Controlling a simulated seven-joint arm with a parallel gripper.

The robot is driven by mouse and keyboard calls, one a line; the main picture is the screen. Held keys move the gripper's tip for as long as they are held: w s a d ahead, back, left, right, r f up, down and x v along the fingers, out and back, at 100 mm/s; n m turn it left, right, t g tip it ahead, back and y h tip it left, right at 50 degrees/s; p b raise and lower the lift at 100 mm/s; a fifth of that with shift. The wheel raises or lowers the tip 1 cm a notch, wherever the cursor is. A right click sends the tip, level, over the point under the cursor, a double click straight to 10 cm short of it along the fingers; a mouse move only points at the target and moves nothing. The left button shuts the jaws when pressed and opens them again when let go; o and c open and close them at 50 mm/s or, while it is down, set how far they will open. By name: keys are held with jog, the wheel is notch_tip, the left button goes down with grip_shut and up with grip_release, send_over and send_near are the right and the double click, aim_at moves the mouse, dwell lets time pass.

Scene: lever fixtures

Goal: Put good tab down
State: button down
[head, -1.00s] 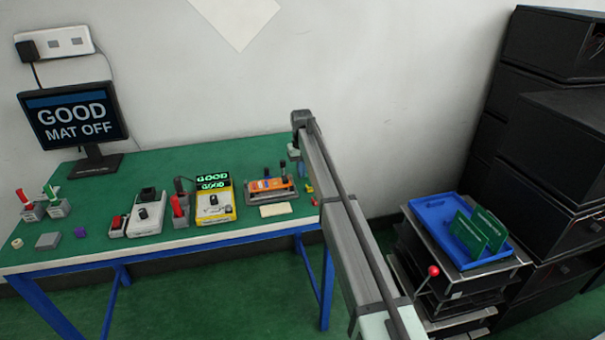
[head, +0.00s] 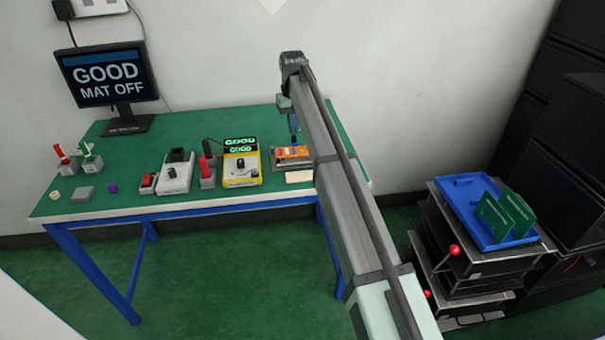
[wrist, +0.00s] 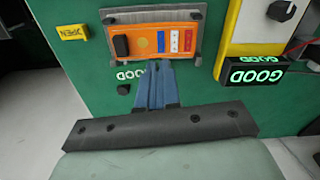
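A lettered GOOD label (wrist: 131,74) shows on the green surface beside the orange unit (wrist: 158,40) in the wrist view. I cannot tell whether it is a raised tab. My gripper (wrist: 160,64) has its blue fingers together, with nothing visible between them. The fingertips are at the near edge of the orange unit's plate. In the head view my gripper (head: 294,138) hangs above and behind the orange unit (head: 290,152). My arm hides the right side of that unit.
A yellow box (head: 241,165) with green GOOD displays stands left of the orange unit. A monitor (head: 107,80) reads GOOD MAT OFF. A yellow OPEN tag (wrist: 72,32) shows in the wrist view. A blue tray (head: 470,212) with green boards stands at the right.

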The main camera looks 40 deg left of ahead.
send_over(293, 177)
jog(key=shift+m, duration=0.8)
jog(key=shift+s+f, duration=0.15)
jog(key=shift+f, duration=5.15)
jog(key=c, duration=1.8)
grip_release()
jog(key=shift+f, duration=0.15)
jog(key=o, duration=0.4)
jog(key=shift+o, duration=0.2)
notch_tip(293, 177, up, 12)
